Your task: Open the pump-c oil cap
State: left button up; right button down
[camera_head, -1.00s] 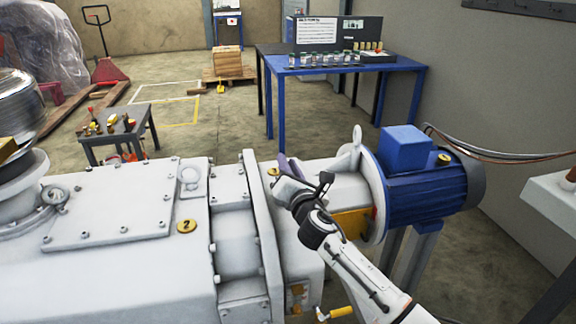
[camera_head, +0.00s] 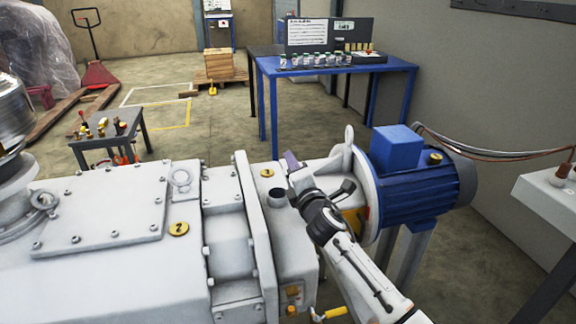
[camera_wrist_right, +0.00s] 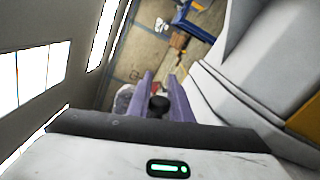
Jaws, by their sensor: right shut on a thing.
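My right gripper (camera_head: 291,160) is raised above the grey pump housing, beside its far end near the blue motor. In the right wrist view its purple fingers (camera_wrist_right: 163,98) are shut on a small dark, round cap (camera_wrist_right: 158,106). The head view shows an uncovered round oil port (camera_head: 278,198) with a dark opening on top of the pump (camera_head: 298,240), just left of my right wrist. The cap is apart from this port. No lettering naming pump-c is readable. My left gripper is not in view.
The blue motor (camera_head: 425,185) and a lifting eye stand just right of my arm. A small tool table (camera_head: 115,140) stands behind on the left. A blue bench (camera_head: 335,67) with several small jars stands at the back.

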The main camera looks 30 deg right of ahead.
jog(key=shift+s+d+f+m, duration=0.1)
jog(key=shift+d+f+m, duration=0.1)
jog(key=shift+m, duration=0.35)
jog(key=shift+d+f+m, duration=0.1)
jog(key=shift+d+m, duration=0.1)
jog(key=shift+m, duration=0.35)
jog(key=c, duration=1.6)
grip_release()
jog(key=shift+c, duration=0.2)
jog(key=v, duration=1)
jog(key=shift+s, duration=0.2)
